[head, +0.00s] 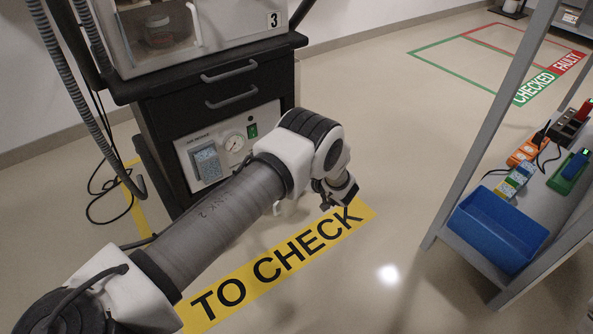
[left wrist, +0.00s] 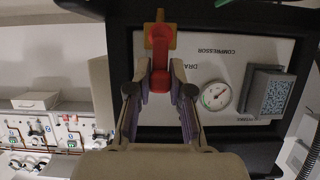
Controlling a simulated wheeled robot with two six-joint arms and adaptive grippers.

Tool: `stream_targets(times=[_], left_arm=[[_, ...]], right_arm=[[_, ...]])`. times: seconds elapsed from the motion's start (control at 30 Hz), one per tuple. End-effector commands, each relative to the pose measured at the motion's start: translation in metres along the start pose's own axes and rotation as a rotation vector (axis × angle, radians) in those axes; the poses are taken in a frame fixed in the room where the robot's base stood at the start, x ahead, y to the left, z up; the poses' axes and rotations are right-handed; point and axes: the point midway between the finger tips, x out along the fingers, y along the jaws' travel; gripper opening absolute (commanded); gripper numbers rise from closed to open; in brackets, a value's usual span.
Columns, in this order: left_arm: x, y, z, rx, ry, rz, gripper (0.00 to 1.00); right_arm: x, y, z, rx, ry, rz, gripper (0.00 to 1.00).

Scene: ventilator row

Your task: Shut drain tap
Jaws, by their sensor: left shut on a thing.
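The drain tap shows in the left wrist view as a red lever (left wrist: 160,64) at a brass-coloured fitting (left wrist: 152,42). It is on the white compressor panel (left wrist: 225,60), which appears upside down there. My left gripper (left wrist: 161,78) has its fingers on both sides of the red lever and is shut on it. In the head view my left gripper (head: 341,190) is low, just right of the black cart (head: 215,103). The tap is hidden behind my arm there. The DRAIN lettering is partly covered by the fingers. My right gripper is not in view.
The panel carries a round gauge (head: 234,142), a green switch (head: 252,131) and a grey-blue filter block (head: 207,162). A corrugated hose (head: 81,100) hangs at left. A grey shelf with a blue bin (head: 497,229) stands at right. The floor between is clear.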

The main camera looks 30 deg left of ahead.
Motion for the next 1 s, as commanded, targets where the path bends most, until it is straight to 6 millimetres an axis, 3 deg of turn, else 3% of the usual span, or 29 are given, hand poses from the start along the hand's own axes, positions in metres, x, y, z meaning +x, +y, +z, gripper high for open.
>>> stream_targets(times=[0.03,0.07,0.13,0.53,1.0], left_arm=[[0.000,0.000,0.000,0.001,0.000,0.001,0.00],[0.000,0.000,0.000,0.001,0.000,0.001,0.23],[0.000,0.000,0.000,0.001,0.000,0.001,0.46],[-0.008,0.001,0.000,0.001,0.000,0.002,0.46],[-0.111,0.001,0.000,0.002,0.001,0.004,0.46]], right_arm=[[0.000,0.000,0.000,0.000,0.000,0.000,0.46],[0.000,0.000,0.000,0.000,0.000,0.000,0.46],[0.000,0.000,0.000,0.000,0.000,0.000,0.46],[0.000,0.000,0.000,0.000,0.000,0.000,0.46],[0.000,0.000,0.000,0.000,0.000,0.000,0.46]])
